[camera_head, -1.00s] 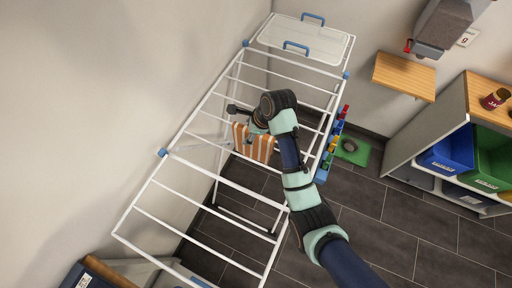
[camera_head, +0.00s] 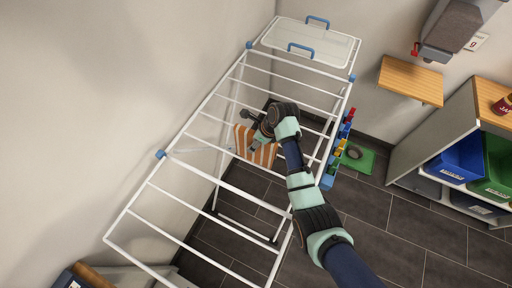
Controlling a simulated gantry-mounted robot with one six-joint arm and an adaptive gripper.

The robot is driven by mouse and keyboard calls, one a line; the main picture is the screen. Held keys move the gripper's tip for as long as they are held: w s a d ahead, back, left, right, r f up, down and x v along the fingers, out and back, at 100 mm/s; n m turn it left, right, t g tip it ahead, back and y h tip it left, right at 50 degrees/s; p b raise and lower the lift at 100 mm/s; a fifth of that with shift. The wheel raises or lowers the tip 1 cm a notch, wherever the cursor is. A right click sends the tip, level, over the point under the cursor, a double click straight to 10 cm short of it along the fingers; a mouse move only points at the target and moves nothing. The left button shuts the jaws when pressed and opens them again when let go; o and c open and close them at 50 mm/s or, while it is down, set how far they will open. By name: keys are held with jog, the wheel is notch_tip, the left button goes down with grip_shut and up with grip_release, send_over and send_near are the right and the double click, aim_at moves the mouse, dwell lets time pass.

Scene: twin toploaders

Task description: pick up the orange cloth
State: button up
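The orange cloth (camera_head: 264,154), with white stripes, hangs on a rung of the white drying rack (camera_head: 226,187). My gripper (camera_head: 252,139) is at the cloth's upper part, at the end of my arm, which reaches in from the lower right. My wrist covers part of the cloth's top edge. The fingers are small and partly hidden, so I cannot tell whether they are open or closed on the cloth.
Coloured clips line the rack's right side. A shelf with a blue bin (camera_head: 459,158) and a green bin (camera_head: 497,165) stands right. A wooden wall shelf (camera_head: 411,80) juts out at upper right.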

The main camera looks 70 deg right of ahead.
jog(key=shift+f+p, duration=0.2)
jog(key=shift+p, duration=0.15)
dwell(0.6)
jog(key=shift+c, duration=0.3)
jog(key=c, duration=1.2)
jog(key=shift+b, duration=0.3)
